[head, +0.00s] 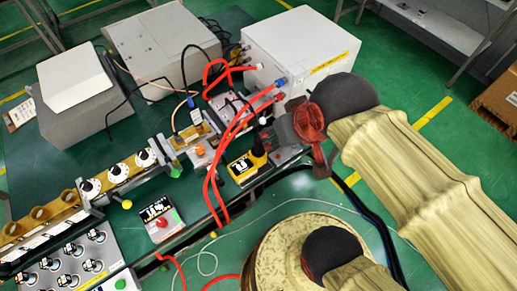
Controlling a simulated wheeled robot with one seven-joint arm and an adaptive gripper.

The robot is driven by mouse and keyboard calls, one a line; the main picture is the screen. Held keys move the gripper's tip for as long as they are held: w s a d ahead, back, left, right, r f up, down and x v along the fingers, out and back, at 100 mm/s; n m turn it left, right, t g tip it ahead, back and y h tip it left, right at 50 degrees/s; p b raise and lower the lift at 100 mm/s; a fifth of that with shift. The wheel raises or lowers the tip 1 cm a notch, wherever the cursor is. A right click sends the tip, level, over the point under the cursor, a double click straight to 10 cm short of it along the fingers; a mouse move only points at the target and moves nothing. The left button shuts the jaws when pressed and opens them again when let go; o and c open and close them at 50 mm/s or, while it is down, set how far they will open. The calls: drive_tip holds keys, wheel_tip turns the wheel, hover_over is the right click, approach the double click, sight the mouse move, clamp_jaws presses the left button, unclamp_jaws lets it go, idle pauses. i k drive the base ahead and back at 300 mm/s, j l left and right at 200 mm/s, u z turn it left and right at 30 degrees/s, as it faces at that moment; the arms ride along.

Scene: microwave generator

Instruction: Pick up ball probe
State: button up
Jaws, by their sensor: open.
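My gripper (277,135) is at the end of my beige-sleeved arm, right of the picture's middle. It is open, over the right edge of the green bench. Its fingertips are small and partly merge with the equipment behind them. Close at its left is a black upright piece (257,148) on a yellow-and-black labelled block (240,168); I cannot tell whether they touch. I cannot tell for sure which part is the ball probe.
A white box (300,50) with red and black cables stands behind my gripper. Red cables (213,185) loop close to its left. Grey boxes (75,95) stand at the back left. A rail with white-capped knobs (118,172) crosses the left side of the green bench (110,140).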

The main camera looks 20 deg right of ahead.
sight(257, 151)
drive_tip(key=k+l+z, duration=0.4)
drive_tip(key=l, duration=0.25)
drive_tip(key=k+l+z, duration=0.2)
drive_tip(key=l, duration=0.2)
